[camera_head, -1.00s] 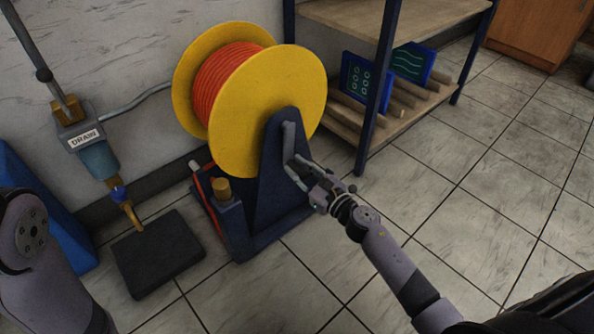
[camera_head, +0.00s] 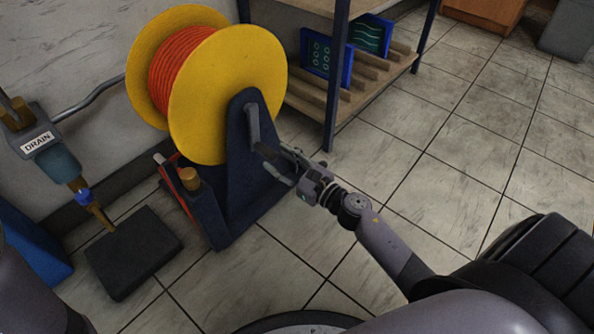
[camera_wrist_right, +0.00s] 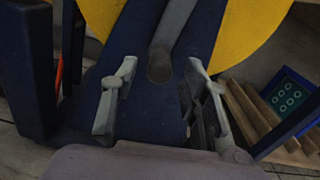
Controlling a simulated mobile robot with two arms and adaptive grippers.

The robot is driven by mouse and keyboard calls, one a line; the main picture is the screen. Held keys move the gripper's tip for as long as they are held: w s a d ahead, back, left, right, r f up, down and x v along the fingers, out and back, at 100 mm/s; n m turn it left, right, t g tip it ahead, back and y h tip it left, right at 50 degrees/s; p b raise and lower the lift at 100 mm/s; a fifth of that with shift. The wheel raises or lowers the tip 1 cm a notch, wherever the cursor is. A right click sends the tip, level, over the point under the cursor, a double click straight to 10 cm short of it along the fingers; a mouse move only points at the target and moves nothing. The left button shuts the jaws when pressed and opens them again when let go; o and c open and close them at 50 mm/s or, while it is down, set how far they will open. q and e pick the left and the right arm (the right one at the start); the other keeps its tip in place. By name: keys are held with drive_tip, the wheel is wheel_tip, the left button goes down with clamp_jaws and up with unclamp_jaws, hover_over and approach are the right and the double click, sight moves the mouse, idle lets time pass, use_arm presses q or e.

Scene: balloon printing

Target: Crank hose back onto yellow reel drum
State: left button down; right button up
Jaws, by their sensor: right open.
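The yellow reel drum (camera_head: 235,95) stands upright on a dark blue stand (camera_head: 232,190), with orange hose (camera_head: 176,62) wound between its flanges. A grey crank arm (camera_head: 252,122) on the stand's near side hangs down and ends in a dark handle (camera_head: 266,151). My right gripper (camera_head: 280,163) is open beside the handle. In the right wrist view, the crank arm (camera_wrist_right: 176,28) comes down from the top, and its handle end (camera_wrist_right: 160,66) faces the gap between the spread fingers of my right gripper (camera_wrist_right: 158,92). My left gripper is out of view.
A drain fitting (camera_head: 50,150) hangs at the left above a black pad (camera_head: 132,252). A shelf (camera_head: 350,80) with blue panels stands behind the reel at the right. An orange piece of hose (camera_head: 178,190) runs down beside the stand.

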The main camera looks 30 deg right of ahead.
drive_tip(key=v, duration=0.6)
drive_tip(key=shift+s, duration=0.3)
